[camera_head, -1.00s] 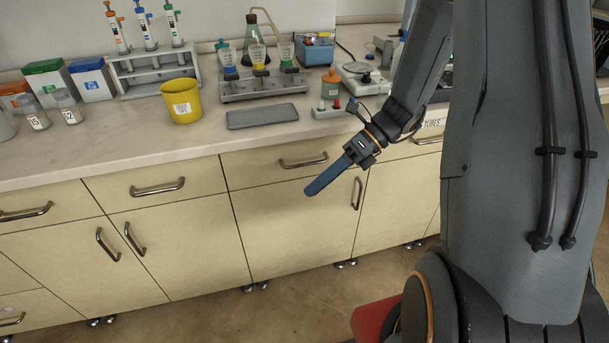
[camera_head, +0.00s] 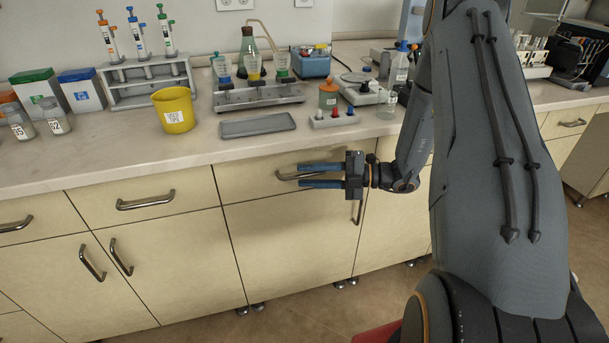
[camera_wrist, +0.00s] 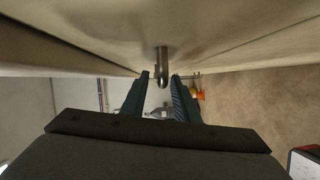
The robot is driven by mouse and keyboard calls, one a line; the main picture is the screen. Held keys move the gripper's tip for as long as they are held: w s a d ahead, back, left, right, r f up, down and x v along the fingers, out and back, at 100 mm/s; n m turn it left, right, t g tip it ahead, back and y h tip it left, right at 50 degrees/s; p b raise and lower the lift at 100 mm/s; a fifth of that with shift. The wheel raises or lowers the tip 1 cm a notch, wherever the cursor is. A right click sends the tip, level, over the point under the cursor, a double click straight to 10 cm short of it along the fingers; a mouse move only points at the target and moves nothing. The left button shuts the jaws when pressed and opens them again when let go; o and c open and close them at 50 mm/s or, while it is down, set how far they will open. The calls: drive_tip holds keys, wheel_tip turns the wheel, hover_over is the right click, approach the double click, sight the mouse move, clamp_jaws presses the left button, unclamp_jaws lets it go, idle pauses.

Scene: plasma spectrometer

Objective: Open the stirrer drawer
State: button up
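The drawer (camera_head: 240,187) under the grey tray has a cream front and sits flush with the cabinet, shut. No label on it can be read. Its metal bar handle (camera_head: 284,177) is partly hidden by my gripper (camera_head: 300,176). My gripper has two blue fingers, spread apart one above the other, pointing left along the drawer front. In the head view the handle shows between the fingers. In the wrist view the handle (camera_wrist: 162,66) is seen nearly end-on, between the open fingertips (camera_wrist: 160,77) of my gripper. I cannot tell contact with either finger.
The worktop (camera_head: 110,157) overhangs just above the drawer. A grey tray (camera_head: 258,126), a yellow beaker (camera_head: 174,112) and a button box (camera_head: 334,120) stand near its front edge. A door handle (camera_head: 357,212) is below my gripper. The floor in front is clear.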

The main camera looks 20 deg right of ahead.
drive_tip(key=shift+w+a+f, duration=0.1)
drive_tip(key=shift+w+a, duration=0.15)
drive_tip(key=shift+a, duration=0.45)
clamp_jaws()
